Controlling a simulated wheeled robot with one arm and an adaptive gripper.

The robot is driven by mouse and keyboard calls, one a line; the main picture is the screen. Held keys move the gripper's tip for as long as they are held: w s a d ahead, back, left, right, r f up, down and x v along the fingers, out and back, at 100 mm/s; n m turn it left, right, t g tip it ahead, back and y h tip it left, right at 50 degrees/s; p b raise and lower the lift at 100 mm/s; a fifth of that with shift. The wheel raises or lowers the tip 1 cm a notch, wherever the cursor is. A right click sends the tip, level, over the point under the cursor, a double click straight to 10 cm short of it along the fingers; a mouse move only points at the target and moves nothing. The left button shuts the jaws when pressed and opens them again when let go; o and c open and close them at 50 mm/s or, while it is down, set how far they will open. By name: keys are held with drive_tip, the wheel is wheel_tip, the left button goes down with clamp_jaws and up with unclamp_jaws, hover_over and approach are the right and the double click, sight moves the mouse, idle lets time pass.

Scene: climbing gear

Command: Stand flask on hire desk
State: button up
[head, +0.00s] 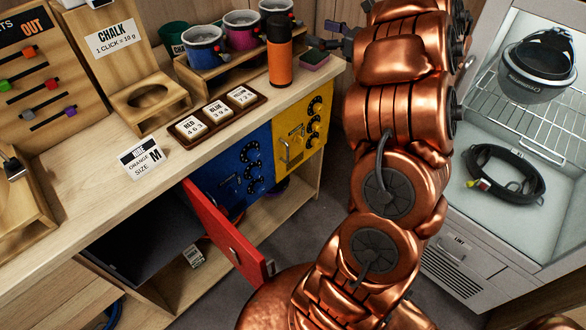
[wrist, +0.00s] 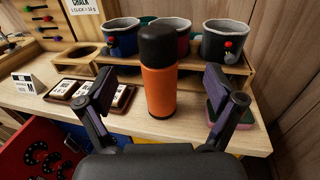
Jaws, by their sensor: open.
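The flask (head: 280,55) is orange with a black cap. It stands upright on the wooden hire desk (head: 92,172), near the desk's right end. In the wrist view the flask (wrist: 160,85) stands between the two spread fingers of my gripper (wrist: 165,92), with clear space on both sides. My gripper also shows in the head view (head: 330,40) just right of the flask, partly hidden by my arm. It is open and holds nothing.
Chalk bags (head: 205,50) sit in a wooden rack behind the flask. A green and pink sponge (head: 315,60) lies right of it. A tray (head: 215,132) of number cards lies in front. A red door (head: 222,232) hangs open below. A cabinet (head: 470,262) with a helmet stands right.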

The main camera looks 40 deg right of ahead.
drive_tip(key=w+d+r+m+g+h, duration=0.1)
drive_tip(key=w+d+r+m+h, duration=0.35)
drive_tip(key=m+h, duration=0.6)
drive_tip(key=s+a+f+m+g+y, duration=0.1)
drive_tip(key=s+a+f+m+g, duration=0.4)
drive_tip(key=s+a+m, duration=0.4)
drive_tip(key=s+a+f+m+g+y, duration=0.2)
drive_tip(key=s+a+f+m+g, duration=0.3)
drive_tip(key=s+a+m, duration=0.5)
drive_tip(key=s+a+f+m+g+y, duration=0.1)
drive_tip(key=s+a+f+m+g, duration=0.5)
drive_tip(key=s+a, duration=1.1)
drive_tip(key=a+m+g, duration=0.1)
drive_tip(key=a+m, duration=0.2)
drive_tip(key=m, duration=0.1)
drive_tip(key=shift+s+a+g, duration=0.15)
drive_tip(key=shift+s+g, duration=0.15)
drive_tip(key=shift+g, duration=0.1)
drive_tip(key=shift+m, duration=0.25)
